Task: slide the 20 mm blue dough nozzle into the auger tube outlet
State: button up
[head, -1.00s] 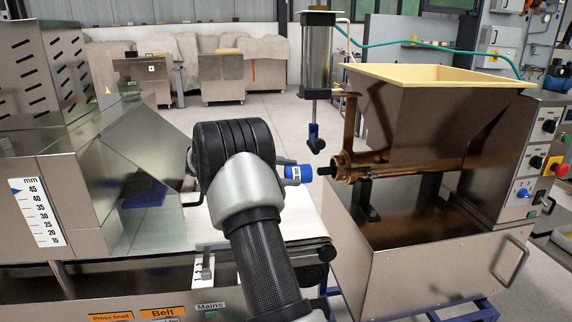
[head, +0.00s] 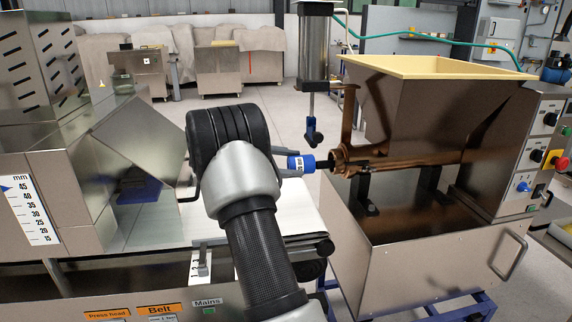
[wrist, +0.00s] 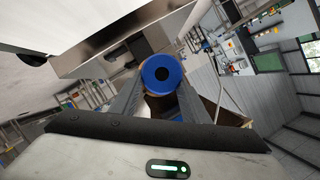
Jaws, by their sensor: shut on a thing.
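The blue dough nozzle (head: 301,163) sticks out to the right of my gripper (head: 286,165), pointing at the auger tube outlet (head: 339,160). A dark piece (head: 322,165) shows between the blue body and the outlet ring; I cannot tell whether it touches the ring. In the wrist view the nozzle (wrist: 162,74) shows as a blue ring with a dark hole, between the two fingers of my gripper (wrist: 158,95). My gripper is shut on it. My arm hides most of the fingers in the head view. The copper-coloured auger tube (head: 410,159) runs right beneath the hopper.
The steel hopper (head: 430,115) stands above the tube. A vertical cylinder with a blue-tipped rod (head: 313,132) hangs just above and left of the outlet. A white belt (head: 270,215) lies below my gripper. The press machine (head: 60,170) stands at the left.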

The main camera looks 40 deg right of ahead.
aim_at(311, 159)
jog(key=shift+s+d, duration=0.35)
jog(key=shift+d, duration=0.3)
jog(key=shift+s+d, duration=0.35)
jog(key=shift+d, duration=0.25)
jog(key=shift+s+d, duration=0.35)
jog(key=shift+d, duration=0.3)
jog(key=shift+s+d+r, duration=0.1)
jog(key=shift+s+d, duration=0.3)
jog(key=shift+d, duration=0.3)
jog(key=shift+s+d, duration=0.35)
jog(key=shift+d, duration=0.35)
jog(key=o, duration=1.7)
jog(key=shift+w+a, duration=0.1)
jog(key=shift+a, duration=0.1)
jog(key=shift+d, duration=0.15)
jog(key=shift+c, duration=0.3)
